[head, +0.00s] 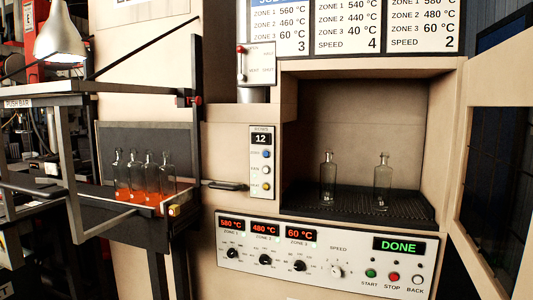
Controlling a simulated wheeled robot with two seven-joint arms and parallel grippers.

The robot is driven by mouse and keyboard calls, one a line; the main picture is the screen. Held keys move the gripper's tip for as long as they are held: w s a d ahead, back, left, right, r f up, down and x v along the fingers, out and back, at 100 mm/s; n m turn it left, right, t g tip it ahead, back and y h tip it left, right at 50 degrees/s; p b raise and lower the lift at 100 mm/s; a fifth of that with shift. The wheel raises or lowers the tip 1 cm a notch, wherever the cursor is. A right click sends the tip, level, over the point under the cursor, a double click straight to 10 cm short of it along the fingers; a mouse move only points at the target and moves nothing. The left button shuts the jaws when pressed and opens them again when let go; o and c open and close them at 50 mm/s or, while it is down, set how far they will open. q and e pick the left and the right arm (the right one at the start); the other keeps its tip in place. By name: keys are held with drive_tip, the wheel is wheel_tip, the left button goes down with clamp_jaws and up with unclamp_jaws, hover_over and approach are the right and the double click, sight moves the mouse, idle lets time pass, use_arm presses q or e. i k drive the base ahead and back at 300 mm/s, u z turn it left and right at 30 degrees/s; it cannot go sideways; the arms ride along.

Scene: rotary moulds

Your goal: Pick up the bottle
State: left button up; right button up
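Two clear glass bottles stand upright and apart on a dark perforated floor (355,205) inside the open chamber (355,115). Several more bottles (151,182), glowing orange at the bottom, stand in a close row on the left machine. Neither of my grippers shows in the head view.
The chamber door (495,190) is swung open on the right. Below the chamber, a control panel (325,262) reads DONE. A grey push-bar frame (65,150) and a lamp (60,42) are at the left. A handle (226,186) sticks out between the two machines.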

sight(328, 170)
drive_tip(key=z, duration=0.15)
drive_tip(key=i, duration=2.05)
drive_tip(key=u, duration=0.1)
